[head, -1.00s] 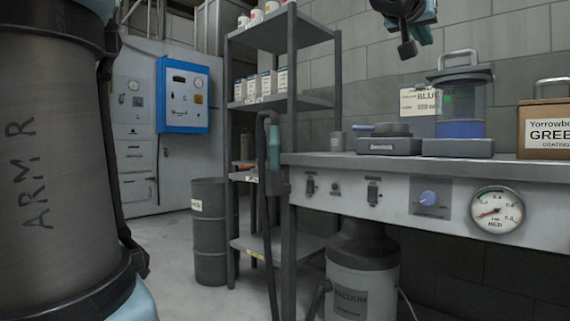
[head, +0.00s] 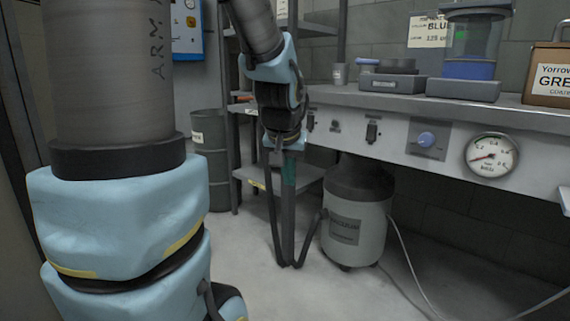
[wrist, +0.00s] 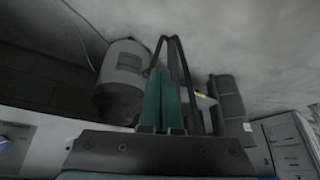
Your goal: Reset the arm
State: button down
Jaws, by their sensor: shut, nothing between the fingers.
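My arm fills the left and centre of the head view. My gripper (head: 289,175) points down in front of the shelf post, its green fingers small and partly lost against the background. In the wrist view the two green fingers (wrist: 161,102) lie side by side, closed, with nothing held between them. The fingertips hang in free air, with the floor beyond them.
A workbench (head: 390,98) with a gauge (head: 491,157) and knob runs along the right. A vacuum (head: 358,215) with hose and cable stands on the floor below it. A dark barrel (head: 212,160) and metal shelves (head: 312,172) stand behind my arm. Floor in front is clear.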

jog(key=s+a+f+n+g+p, duration=0.2)
jog(key=s+a+f+g, duration=0.2)
jog(key=s+a+f, duration=0.55)
notch_tip(320, 180, up, 40)
jog(key=d+p, duration=0.2)
jog(key=p, duration=3.5)
jog(key=shift+s+f+y, duration=0.15)
jog(key=shift+s+y, duration=0.2)
jog(key=shift+y, duration=0.05)
